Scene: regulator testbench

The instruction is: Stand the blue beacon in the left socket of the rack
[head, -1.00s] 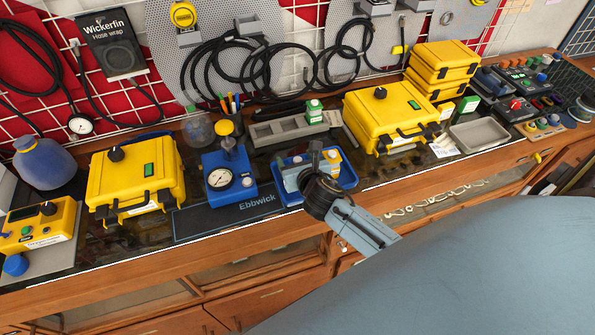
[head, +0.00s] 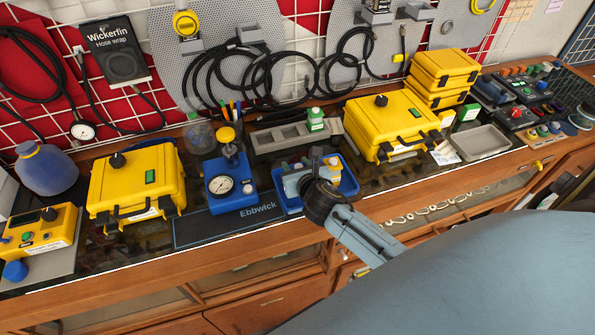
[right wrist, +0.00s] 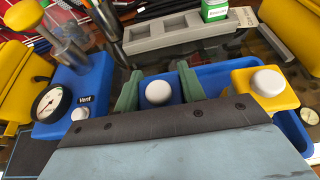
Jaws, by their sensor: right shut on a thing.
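The grey rack (head: 280,138) stands behind the blue tray (head: 348,184). It also shows at the top of the right wrist view (right wrist: 163,32). Its left and middle sockets are empty, and a green beacon (right wrist: 214,10) stands in the right one. My right gripper (right wrist: 158,90) is low over the tray, its green fingers on either side of a white dome (right wrist: 159,92). My left gripper is out of view.
A blue gauge unit (head: 228,184) with a tall knob stands left of the tray. Yellow cases stand left (head: 135,180) and right (head: 390,122). A grey empty tray (head: 480,142) lies farther right. Black hoses hang behind the rack.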

